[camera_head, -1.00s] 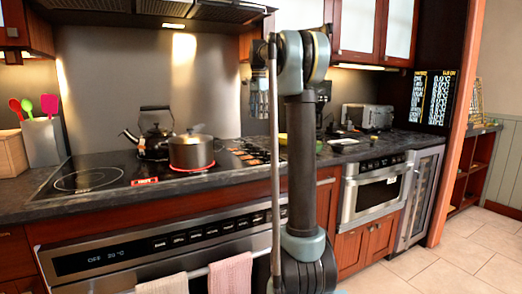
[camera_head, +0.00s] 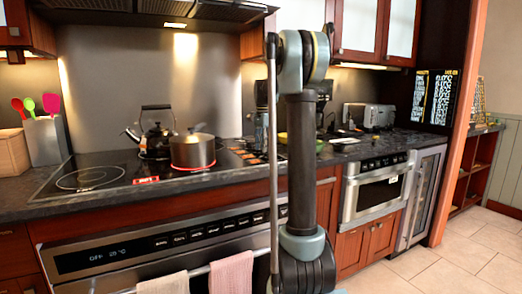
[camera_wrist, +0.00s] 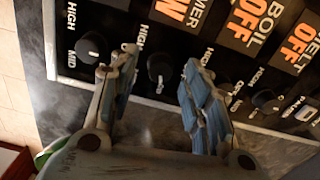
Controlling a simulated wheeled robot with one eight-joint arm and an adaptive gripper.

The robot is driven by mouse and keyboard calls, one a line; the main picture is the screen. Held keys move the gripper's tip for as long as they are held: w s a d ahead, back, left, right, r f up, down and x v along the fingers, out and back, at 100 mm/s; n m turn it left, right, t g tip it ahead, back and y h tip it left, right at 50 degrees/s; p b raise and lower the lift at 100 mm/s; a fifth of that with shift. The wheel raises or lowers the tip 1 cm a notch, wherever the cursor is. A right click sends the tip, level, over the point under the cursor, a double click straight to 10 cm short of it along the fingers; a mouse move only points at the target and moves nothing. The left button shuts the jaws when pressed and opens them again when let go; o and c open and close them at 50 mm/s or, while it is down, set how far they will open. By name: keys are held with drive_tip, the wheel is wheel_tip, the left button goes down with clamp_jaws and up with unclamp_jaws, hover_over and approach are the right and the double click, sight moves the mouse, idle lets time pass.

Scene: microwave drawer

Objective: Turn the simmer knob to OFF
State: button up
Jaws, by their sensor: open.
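In the wrist view, a dark panel carries several black knobs with HIGH and MID marks. One knob (camera_wrist: 160,68) lies between the fingertips of my gripper (camera_wrist: 160,62), which is open around it. I cannot tell whether the fingers touch it. A second knob (camera_wrist: 93,47) is left of the left finger, and a third knob (camera_wrist: 265,100) is right of the right finger. A label ending in "MER" (camera_wrist: 200,12) is beside an orange word ending in W. BOIL (camera_wrist: 266,22) and MELT have OFF in orange. Which knob is simmer is unclear. In the head view my arm hides the gripper.
A pot (camera_head: 192,152) with a red glow at its base and a black kettle (camera_head: 155,138) stand on the cooktop (camera_head: 90,178). A towel (camera_head: 232,274) hangs on the oven handle. A toaster (camera_head: 372,115) stands on the right counter.

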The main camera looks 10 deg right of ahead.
drive_tip(key=shift+f, duration=0.55)
clamp_jaws()
drive_tip(key=shift+s+a, duration=0.1)
drive_tip(key=shift+a, duration=0.2)
drive_tip(key=shift+d, duration=0.3)
idle(0.5)
unclamp_jaws()
